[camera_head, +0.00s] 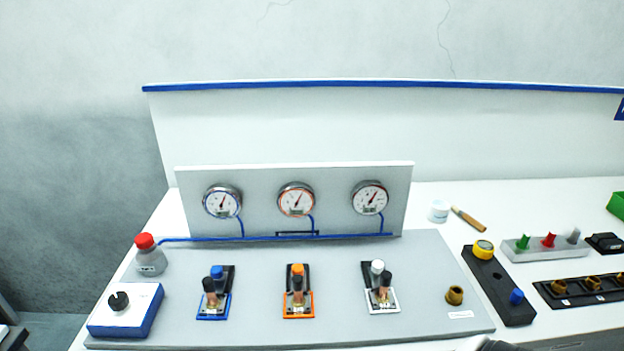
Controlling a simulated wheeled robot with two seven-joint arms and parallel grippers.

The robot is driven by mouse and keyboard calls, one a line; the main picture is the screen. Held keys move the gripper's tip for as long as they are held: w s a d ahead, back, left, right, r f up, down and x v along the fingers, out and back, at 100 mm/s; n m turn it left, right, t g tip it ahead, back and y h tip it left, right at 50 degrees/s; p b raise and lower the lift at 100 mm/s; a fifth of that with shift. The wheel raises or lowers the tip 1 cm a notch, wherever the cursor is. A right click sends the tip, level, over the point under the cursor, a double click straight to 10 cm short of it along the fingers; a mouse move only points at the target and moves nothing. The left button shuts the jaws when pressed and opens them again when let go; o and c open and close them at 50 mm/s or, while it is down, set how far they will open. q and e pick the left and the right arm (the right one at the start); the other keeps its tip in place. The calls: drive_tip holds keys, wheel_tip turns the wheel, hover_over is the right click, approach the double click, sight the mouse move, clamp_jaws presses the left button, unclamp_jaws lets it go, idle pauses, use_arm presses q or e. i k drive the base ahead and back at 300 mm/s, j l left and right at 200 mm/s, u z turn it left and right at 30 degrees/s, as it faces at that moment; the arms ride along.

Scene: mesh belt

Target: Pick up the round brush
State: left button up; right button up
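A short tool with a tan wooden handle (468,218), which looks like the round brush, lies on the white table behind the grey panel. It lies at a slant, and its upper left end is close to a small white cup (438,211). I cannot make out bristles. Nothing holds it. Neither of my grippers shows clearly. A small grey and dark part cuts into the bottom edge right of centre, and another into the bottom left corner. No fingertips are visible.
A grey base panel (330,333) carries three gauges and several valves. A grey bottle with a red cap (150,257) and a blue-white knob box (126,309) stand at left. A black block (496,280) and a light grey block (540,251) stand at right. The table behind the brush is clear.

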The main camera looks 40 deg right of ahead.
sight(474, 224)
drive_tip(key=z, duration=0.85)
